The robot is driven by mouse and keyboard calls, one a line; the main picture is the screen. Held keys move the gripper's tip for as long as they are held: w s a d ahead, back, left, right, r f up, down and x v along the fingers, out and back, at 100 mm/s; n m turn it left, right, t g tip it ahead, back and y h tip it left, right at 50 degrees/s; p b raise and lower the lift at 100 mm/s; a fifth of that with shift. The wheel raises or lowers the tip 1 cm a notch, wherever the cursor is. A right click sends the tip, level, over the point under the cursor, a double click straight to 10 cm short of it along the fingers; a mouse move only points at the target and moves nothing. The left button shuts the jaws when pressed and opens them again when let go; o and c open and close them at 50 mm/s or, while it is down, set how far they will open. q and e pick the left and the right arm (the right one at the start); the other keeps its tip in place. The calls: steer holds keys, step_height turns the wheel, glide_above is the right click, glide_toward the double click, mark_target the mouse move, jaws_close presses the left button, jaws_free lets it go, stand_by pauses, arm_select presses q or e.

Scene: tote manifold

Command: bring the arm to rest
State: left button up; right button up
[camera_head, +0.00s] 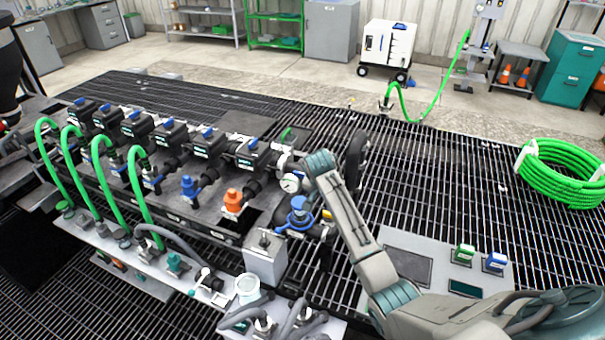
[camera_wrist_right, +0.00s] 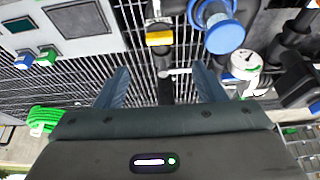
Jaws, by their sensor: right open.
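My right arm comes in from the lower right of the head view and reaches up to a teal wrist joint beside the end of the valve manifold (camera_head: 200,140). In the right wrist view my right gripper (camera_wrist_right: 162,88) has its two blue-grey fingers wide apart, with nothing between them. Below the fingers are the floor grating and dark piping with a yellow tag (camera_wrist_right: 160,38). A blue-capped valve (camera_wrist_right: 222,37) stands close to the right finger, apart from it as far as I can tell. My left gripper does not show.
A pressure gauge (camera_head: 291,183) and blue valve (camera_head: 298,204) are close to my arm. A grey panel (camera_head: 405,262) with green (camera_head: 464,252) and blue (camera_head: 495,261) boxes lies on the right. A green hose coil (camera_head: 560,172) lies far right. Open grating lies behind my arm.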

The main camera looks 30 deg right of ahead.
steer(key=s+a+f+n+y, duration=0.1)
steer(key=s+a+f+n, duration=0.15)
steer(key=s, duration=0.65)
steer(key=s+a+f+n, duration=0.2)
steer(key=s+a+n, duration=0.1)
steer(key=s, duration=0.6)
steer(key=s+a+f+n+y, duration=0.1)
steer(key=s+a+f+n, duration=0.15)
steer(key=s, duration=0.75)
steer(key=s+a+r+n, duration=0.1)
steer(key=s+a+r, duration=0.1)
steer(key=s, duration=0.3)
steer(key=s+a+r+n, duration=0.2)
steer(key=s, duration=0.4)
steer(key=d+f+b, duration=0.3)
steer(key=f, duration=3)
steer(key=s+d+f+g+b, duration=0.1)
steer(key=s+f+b, duration=0.2)
steer(key=s+f, duration=1.6)
step_height(320, 180, down, 4)
steer(key=shift+d+r+m+g+y, duration=0.2)
steer(key=shift+m+g+y, duration=0.1)
steer(key=shift+g+y, duration=0.1)
